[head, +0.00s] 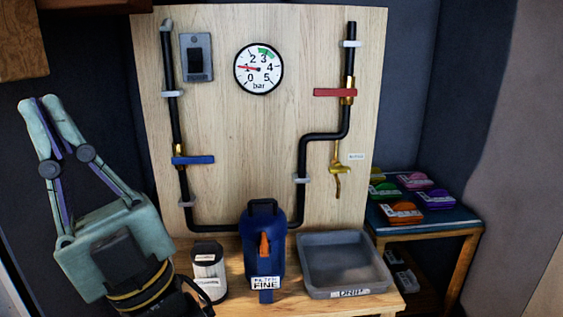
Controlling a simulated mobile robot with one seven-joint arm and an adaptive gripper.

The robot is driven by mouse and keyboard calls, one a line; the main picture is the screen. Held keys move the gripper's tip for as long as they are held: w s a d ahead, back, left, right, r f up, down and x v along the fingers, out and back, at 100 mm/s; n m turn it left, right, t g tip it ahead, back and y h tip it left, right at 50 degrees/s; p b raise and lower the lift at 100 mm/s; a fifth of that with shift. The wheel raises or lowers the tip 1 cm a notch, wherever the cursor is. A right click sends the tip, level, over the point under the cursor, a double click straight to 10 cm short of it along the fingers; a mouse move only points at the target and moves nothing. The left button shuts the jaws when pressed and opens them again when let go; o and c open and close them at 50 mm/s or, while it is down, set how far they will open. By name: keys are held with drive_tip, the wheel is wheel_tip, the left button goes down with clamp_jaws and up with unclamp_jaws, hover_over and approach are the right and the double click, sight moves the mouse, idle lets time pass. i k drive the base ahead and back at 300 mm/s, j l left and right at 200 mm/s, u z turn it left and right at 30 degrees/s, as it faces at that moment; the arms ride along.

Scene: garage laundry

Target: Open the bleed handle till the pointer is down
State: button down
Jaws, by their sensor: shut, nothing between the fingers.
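The bleed tap (338,178) is a small brass fitting hanging on a thin brass tube at the right of the wooden panel, with a small brass handle near its lower end. A white label (355,156) beside it is too small to read. The round gauge (258,69) is marked 0 to 5 bar; its red pointer points left, near the 1. A green band lies near the 3. My gripper (39,101) is at the far left with fingers up and tips close together, shut and empty. It is well apart from the tap.
A red lever (335,92) and a blue lever (193,160) lie level on the black pipe. A blue filter housing (263,248), a white-labelled canister (209,268) and a grey drip tray (345,292) stand on the bench. Coloured packs (435,199) sit on a side table.

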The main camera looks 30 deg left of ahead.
sight(337, 168)
drive_tip(key=i+j+u, duration=0.15)
drive_tip(key=j, duration=0.25)
drive_tip(key=i+j+u, duration=0.15)
drive_tip(key=j, duration=0.25)
drive_tip(key=i+j+u, duration=0.15)
drive_tip(key=i+j, duration=0.1)
drive_tip(key=j, duration=0.1)
